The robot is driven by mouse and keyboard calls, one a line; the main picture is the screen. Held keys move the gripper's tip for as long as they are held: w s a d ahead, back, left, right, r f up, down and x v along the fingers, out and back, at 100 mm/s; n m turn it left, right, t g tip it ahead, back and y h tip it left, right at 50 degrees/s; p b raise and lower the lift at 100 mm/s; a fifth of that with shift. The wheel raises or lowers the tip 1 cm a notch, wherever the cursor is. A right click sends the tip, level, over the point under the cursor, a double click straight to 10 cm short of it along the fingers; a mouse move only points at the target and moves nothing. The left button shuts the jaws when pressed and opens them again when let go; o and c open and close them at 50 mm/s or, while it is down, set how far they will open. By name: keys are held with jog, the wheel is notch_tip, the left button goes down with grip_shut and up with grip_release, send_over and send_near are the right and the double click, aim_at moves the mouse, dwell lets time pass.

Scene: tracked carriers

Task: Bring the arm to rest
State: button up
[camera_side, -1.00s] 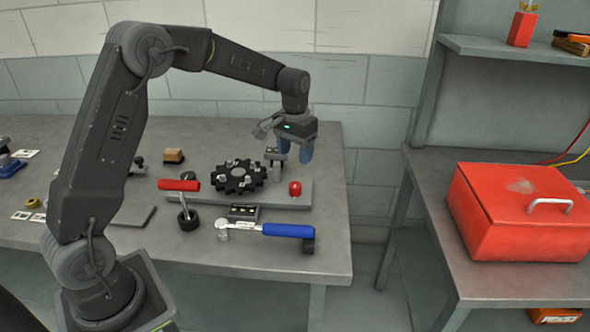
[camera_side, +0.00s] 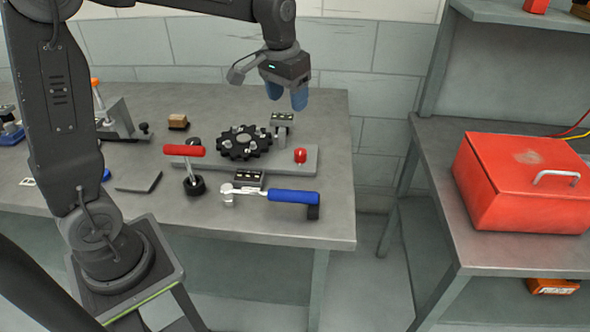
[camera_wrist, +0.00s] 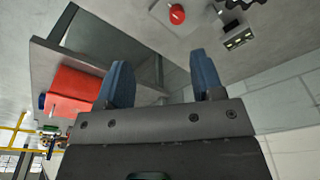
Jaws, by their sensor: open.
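My gripper (camera_side: 287,96) hangs above the back right of the workbench, its two blue fingers apart with nothing between them. It is clear of the bench and of the things on it. In the wrist view my gripper (camera_wrist: 160,85) shows both blue fingers spread, with the grey shelf bench and floor beyond them.
The bench (camera_side: 300,232) holds a grey plate (camera_side: 282,160) with a black sprocket (camera_side: 244,143) and a red knob (camera_side: 300,155). A red toolbox (camera_side: 480,200) stands right. Air around my gripper is free.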

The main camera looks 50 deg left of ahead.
jog(key=s+d+t, duration=0.2)
jog(key=s+d, duration=0.1)
jog(key=s, duration=0.7)
jog(key=s+d+r+m+t, duration=0.1)
jog(key=s+d+t, duration=0.1)
jog(key=s, duration=0.9)
jog(key=shift+d, duration=0.6)
